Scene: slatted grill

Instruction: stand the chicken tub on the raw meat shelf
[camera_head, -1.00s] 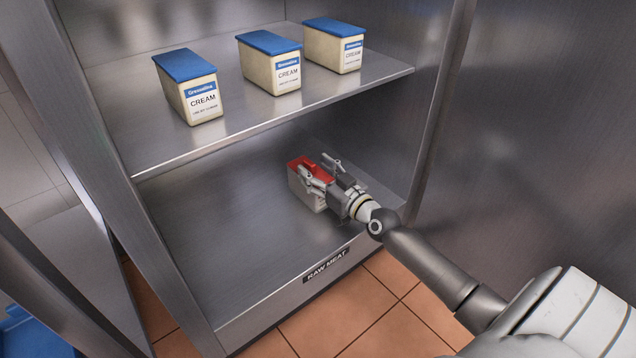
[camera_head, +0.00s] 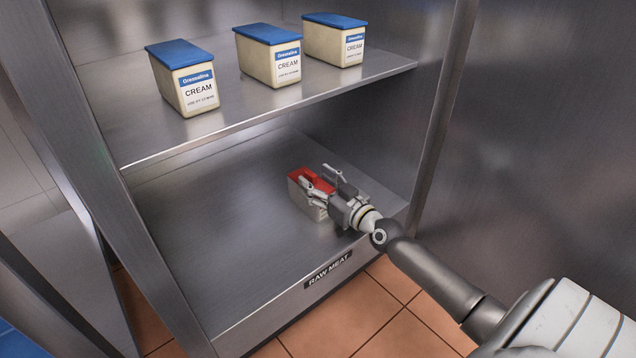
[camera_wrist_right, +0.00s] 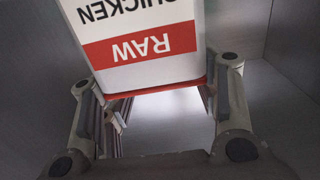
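The chicken tub (camera_head: 311,207) is pale with a red lid and stands upright inside the lower shelf (camera_head: 230,235), towards its front right. The front strip of this shelf carries a RAW MEAT label (camera_head: 328,270). My right gripper (camera_head: 322,184) reaches in from the right, with a finger on each side of the tub near its lid. In the right wrist view the tub (camera_wrist_right: 145,25) shows upside-down RAW CHICKEN print between the fingers, which appear closed against its sides. I cannot tell whether its base touches the shelf. My left gripper is not in view.
Several cream tubs with blue lids, one of them at the left (camera_head: 183,77), stand on the upper shelf (camera_head: 220,115) above. A metal wall (camera_head: 520,130) is at the right. The lower shelf is clear left of the chicken tub.

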